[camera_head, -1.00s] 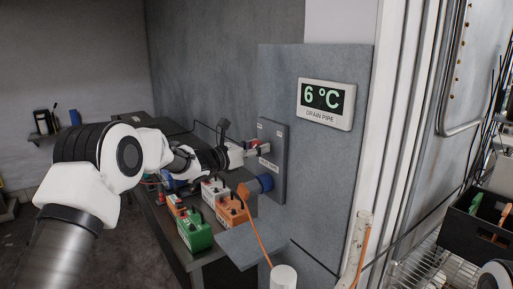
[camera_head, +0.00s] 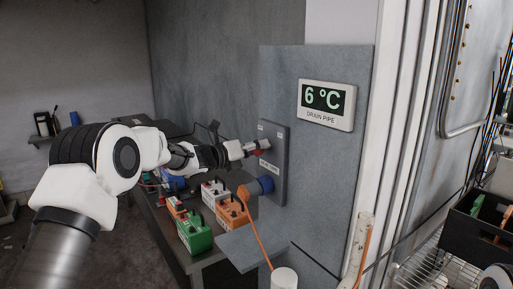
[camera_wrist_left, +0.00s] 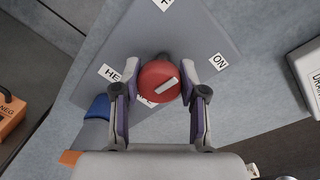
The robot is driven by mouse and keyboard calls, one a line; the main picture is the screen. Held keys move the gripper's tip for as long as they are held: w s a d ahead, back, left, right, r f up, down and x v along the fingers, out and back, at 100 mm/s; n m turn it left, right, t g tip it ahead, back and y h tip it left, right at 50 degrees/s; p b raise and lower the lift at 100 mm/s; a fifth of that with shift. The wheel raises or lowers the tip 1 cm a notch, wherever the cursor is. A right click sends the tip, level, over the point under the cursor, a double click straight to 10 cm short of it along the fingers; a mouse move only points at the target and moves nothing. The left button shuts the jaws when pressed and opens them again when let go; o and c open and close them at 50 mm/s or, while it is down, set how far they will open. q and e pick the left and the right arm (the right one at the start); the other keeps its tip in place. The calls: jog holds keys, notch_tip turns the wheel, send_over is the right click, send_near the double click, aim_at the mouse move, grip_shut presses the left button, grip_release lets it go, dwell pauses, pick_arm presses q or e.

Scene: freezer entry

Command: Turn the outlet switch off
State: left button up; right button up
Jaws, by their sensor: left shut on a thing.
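The outlet switch is a round red knob (camera_wrist_left: 160,82) with a white pointer mark, on a grey panel (camera_wrist_left: 205,30). In the left wrist view the mark slants from lower left to upper right. An "ON" label (camera_wrist_left: 218,61) lies to the right of the knob, with other labels above and to the left, partly hidden. My left gripper (camera_wrist_left: 159,80) is shut on the knob, one finger on each side. In the head view the left gripper (camera_head: 257,148) reaches the grey switch panel (camera_head: 279,175), and only a little red shows. My right gripper is out of view.
A "6 °C" drain pipe display (camera_head: 326,103) is on the wall to the right. A blue connector (camera_head: 265,185) sits below the knob. Green (camera_head: 195,233), white and orange boxes stand on the table below my left arm. A black crate (camera_head: 478,232) is at far right.

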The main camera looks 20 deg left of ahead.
pick_arm(q)
jog(key=n+p, duration=0.3)
jog(key=n, duration=0.2)
jog(key=shift+r, duration=0.15)
jog(key=shift+n+g+h+p, duration=0.45)
jog(key=shift+n+p, duration=0.8)
jog(key=shift+n, duration=0.75)
jog(key=shift+f, duration=0.2)
jog(key=o, duration=1.1)
jog(key=shift+w, duration=0.1)
jog(key=shift+o, duration=0.2)
jog(key=shift+w+d, duration=0.1)
jog(key=v, duration=1.2)
